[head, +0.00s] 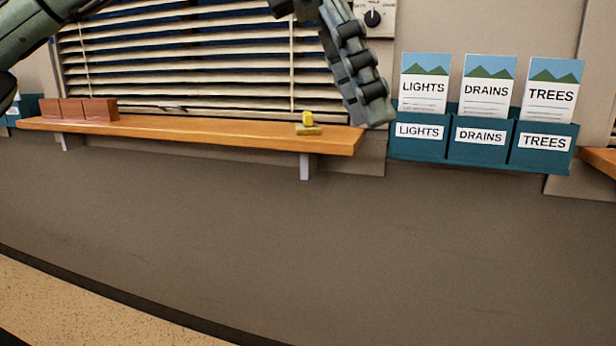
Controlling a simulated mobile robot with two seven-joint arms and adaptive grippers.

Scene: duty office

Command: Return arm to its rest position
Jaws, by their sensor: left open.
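My left arm (28,32) comes in at the top left, leaves the top of the head view and comes back down near the middle. My left gripper (374,108) points down in front of the right end of the wooden shelf (220,127). Its fingers overlap from this angle, with nothing seen between them. It is open. I cannot tell whether the fingertips touch the shelf end or hang clear of it. My right gripper is not in view.
A small yellow object (308,126) sits on the shelf, left of the gripper. Reddish-brown blocks (78,109) stand at its left end. Window blinds (190,60) are behind. A teal rack (480,140) with LIGHTS, DRAINS and TREES leaflets hangs right. The wall below is clear.

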